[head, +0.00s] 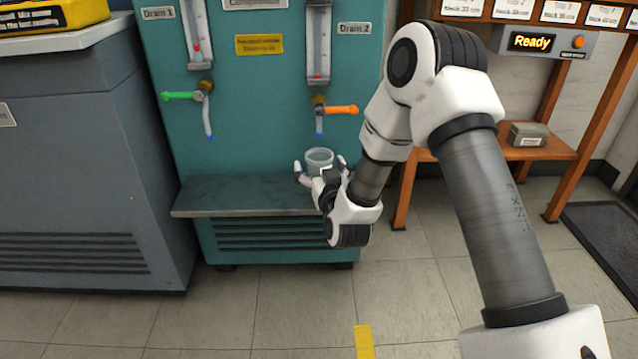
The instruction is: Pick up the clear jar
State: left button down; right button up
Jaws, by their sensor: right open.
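The clear jar (319,157) stands on the shelf of the teal testbench, below the drain 2 tap with the orange handle. Only its upper part shows; my gripper hides the lower part. My right gripper (321,170) is open, with one finger to the left of the jar and one to the right. I cannot tell whether the fingers touch it. My left gripper is not in view.
The teal bench (265,100) has a drain 1 tap with a green handle (180,96) at left and an orange handle (342,110) at right. The grey shelf (240,197) is bare left of the jar. A grey cabinet (80,150) stands at left. A wooden rack (540,150) holds a small box (528,134).

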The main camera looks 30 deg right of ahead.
jog(key=shift+w+r, duration=0.1)
jog(key=c, duration=1.4)
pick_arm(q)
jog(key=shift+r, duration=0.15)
pick_arm(e)
jog(key=shift+r, duration=0.1)
